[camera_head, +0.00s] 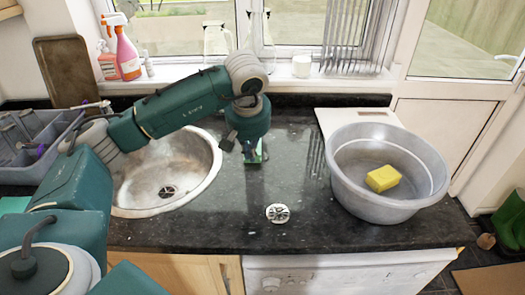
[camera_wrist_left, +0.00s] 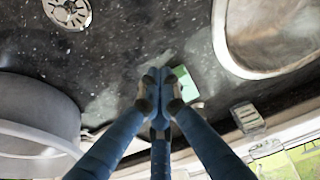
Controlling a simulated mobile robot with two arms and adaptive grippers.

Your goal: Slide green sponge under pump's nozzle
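The green sponge (camera_head: 262,151) lies on the dark counter right of the sink, partly hidden behind my left gripper (camera_head: 240,148). In the left wrist view, the sponge (camera_wrist_left: 187,83) shows just to the right of the fingertips of my left gripper (camera_wrist_left: 161,84). The fingertips are drawn close together, with no object visible between them. The sponge is beside the fingers; I cannot tell if they touch. I cannot clearly make out the pump or its nozzle. My right gripper is out of view.
The sink (camera_head: 140,190) is at left. A grey basin (camera_head: 345,190) holding a yellow sponge (camera_head: 383,178) stands at right. A round metal drain-like disc (camera_head: 277,213) lies near the front edge. Spray bottles (camera_head: 127,55) stand on the sill. The counter between sink and basin is mostly clear.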

